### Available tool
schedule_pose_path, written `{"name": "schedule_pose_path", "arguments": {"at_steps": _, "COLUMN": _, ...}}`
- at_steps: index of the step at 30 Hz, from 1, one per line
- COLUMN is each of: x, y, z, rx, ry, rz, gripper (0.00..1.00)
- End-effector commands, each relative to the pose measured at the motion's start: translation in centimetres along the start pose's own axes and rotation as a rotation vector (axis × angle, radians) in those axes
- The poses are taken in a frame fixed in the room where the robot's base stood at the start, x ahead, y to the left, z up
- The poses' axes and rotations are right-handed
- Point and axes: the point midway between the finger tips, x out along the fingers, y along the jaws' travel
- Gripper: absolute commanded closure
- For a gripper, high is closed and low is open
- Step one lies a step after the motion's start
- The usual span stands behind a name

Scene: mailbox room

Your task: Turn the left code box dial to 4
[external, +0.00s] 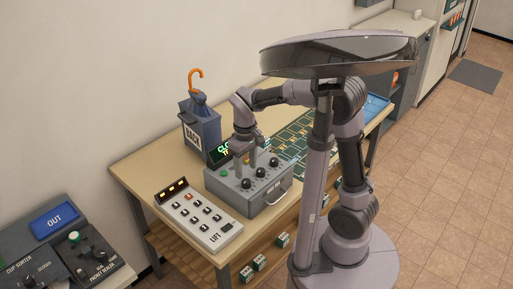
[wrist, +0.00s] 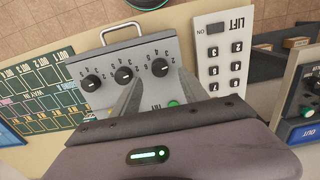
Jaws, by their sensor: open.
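The code box (external: 235,196) is a grey box with a front handle and three black dials on its sloped top. The left dial (external: 247,185) is the one nearest the lift panel, and in the wrist view it is the rightmost dial (wrist: 160,67). The middle dial (wrist: 123,74) and the other end dial (wrist: 91,83) sit beside it. Small numbers ring each dial; I cannot read the setting. My gripper (external: 246,168) is open and points down over the box.
The lift panel (external: 199,216) with several buttons lies left of the box. A green button (external: 224,174) is on the box. A green chart (external: 297,136) lies to the right.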

Motion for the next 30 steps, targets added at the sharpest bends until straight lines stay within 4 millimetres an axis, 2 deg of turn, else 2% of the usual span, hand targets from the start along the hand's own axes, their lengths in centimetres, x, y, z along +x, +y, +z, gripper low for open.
{"name": "schedule_pose_path", "arguments": {"at_steps": 1, "x": 1.9, "y": 0.0, "z": 0.0, "rx": 0.000, "ry": -0.002, "rz": 0.000, "gripper": 0.48}}
{"name": "schedule_pose_path", "arguments": {"at_steps": 6, "x": 4.9, "y": 0.0, "z": 0.0, "rx": 0.001, "ry": -0.001, "rz": 0.000, "gripper": 0.48}}
{"name": "schedule_pose_path", "arguments": {"at_steps": 10, "x": 5.8, "y": 0.0, "z": 0.0, "rx": 0.002, "ry": 0.001, "rz": -0.001, "gripper": 0.48}}
{"name": "schedule_pose_path", "arguments": {"at_steps": 17, "x": 5.7, "y": 0.0, "z": 0.0, "rx": 0.002, "ry": 0.001, "rz": -0.001, "gripper": 0.48}}
{"name": "schedule_pose_path", "arguments": {"at_steps": 18, "x": 5.7, "y": 0.0, "z": 0.0, "rx": 0.002, "ry": 0.001, "rz": -0.001, "gripper": 0.50}}
{"name": "schedule_pose_path", "arguments": {"at_steps": 26, "x": 5.7, "y": 0.0, "z": 0.0, "rx": 0.002, "ry": 0.001, "rz": -0.001, "gripper": 1.00}}
{"name": "schedule_pose_path", "arguments": {"at_steps": 30, "x": 5.7, "y": 0.0, "z": 0.0, "rx": 0.000, "ry": 0.001, "rz": -0.001, "gripper": 1.00}}
